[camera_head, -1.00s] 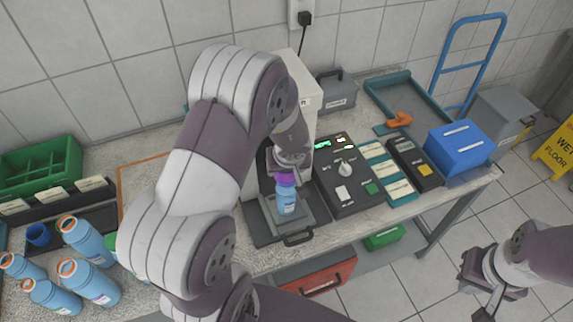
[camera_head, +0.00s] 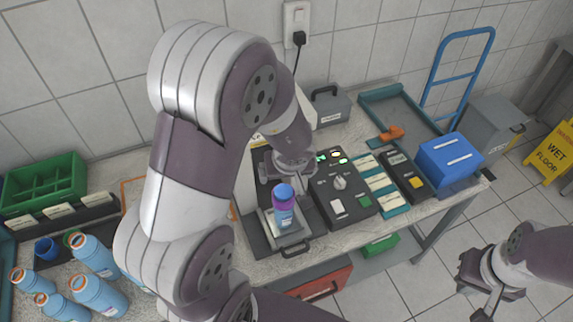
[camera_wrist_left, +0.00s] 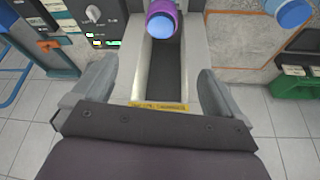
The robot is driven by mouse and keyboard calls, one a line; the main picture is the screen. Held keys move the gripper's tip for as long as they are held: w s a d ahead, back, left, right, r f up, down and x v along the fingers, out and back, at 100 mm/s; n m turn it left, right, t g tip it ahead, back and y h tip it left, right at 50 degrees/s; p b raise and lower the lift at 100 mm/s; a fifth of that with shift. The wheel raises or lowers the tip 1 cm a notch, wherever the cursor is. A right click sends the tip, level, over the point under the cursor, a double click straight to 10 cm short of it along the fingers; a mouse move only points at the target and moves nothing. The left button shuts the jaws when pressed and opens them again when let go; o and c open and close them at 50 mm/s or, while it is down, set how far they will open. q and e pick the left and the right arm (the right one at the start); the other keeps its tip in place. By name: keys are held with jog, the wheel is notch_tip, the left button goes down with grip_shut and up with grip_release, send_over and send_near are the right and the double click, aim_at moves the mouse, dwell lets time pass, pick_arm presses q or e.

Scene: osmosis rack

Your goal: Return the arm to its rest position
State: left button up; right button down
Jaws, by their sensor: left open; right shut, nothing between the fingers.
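My left arm fills the middle of the head view, and its gripper (camera_head: 270,172) is at the white machine, partly hidden by its own wrist. In the left wrist view the left gripper (camera_wrist_left: 157,95) has its two grey fingers wide apart with nothing between them. My right gripper (camera_head: 482,290) is shut and empty over the floor at the lower right.
Several blue bottles (camera_head: 95,256) and a green rack (camera_head: 42,184) are at the left. A yellow wet-floor sign (camera_head: 555,150) stands far right. The floor around the right gripper is clear.

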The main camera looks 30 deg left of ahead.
dwell(0.7)
pick_arm(q)
jog(key=d+f+m+h+b, duration=0.1)
jog(key=d+f+h+b, duration=0.25)
jog(key=d, duration=0.35)
jog(key=s+a+f+m+g+b, duration=0.2)
jog(key=s+f+m+b, duration=0.4)
jog(key=s+b, duration=0.3)
jog(key=shift+f+m+y+b, duration=0.3)
jog(key=shift+f+y+b, duration=0.05)
jog(key=shift+f+b, duration=0.55)
jog(key=shift+s, duration=0.1)
